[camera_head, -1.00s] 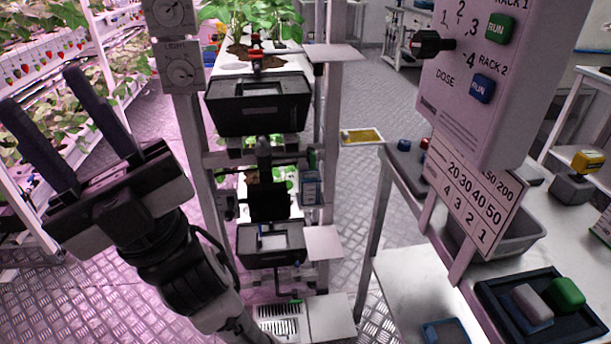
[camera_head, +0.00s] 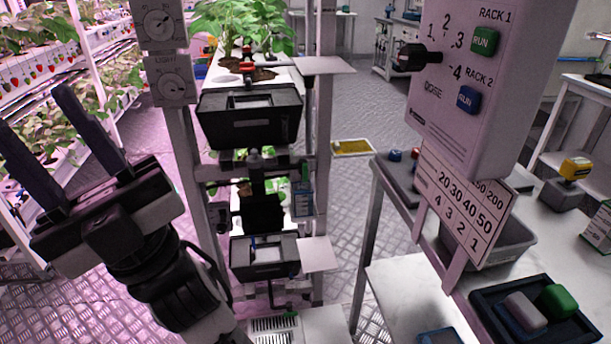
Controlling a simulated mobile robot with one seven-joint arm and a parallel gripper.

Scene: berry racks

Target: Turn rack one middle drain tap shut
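A narrow rack stands in the middle of the head view, its grey post (camera_head: 184,150) on the left. On its top level a red tap-like fitting (camera_head: 248,68) sits at the near end of a white channel, above a black tank (camera_head: 250,118). On the middle level a grey-capped dark fitting (camera_head: 255,162) shows above a black part (camera_head: 262,213); I cannot tell whether this is the middle drain tap or how its handle stands. A lower black tank (camera_head: 265,257) hangs below. My gripper (camera_head: 34,102) is at the left, open and empty, fingers pointing up and left, apart from the rack.
A control panel (camera_head: 475,125) with a dial and RUN buttons stands close on the right, with a number plate (camera_head: 464,203) below. A bench (camera_head: 400,290) with a black tray (camera_head: 490,310) is under it. Small shelves (camera_head: 318,254) jut from the rack. Floor (camera_head: 340,205) is clear between rack and bench.

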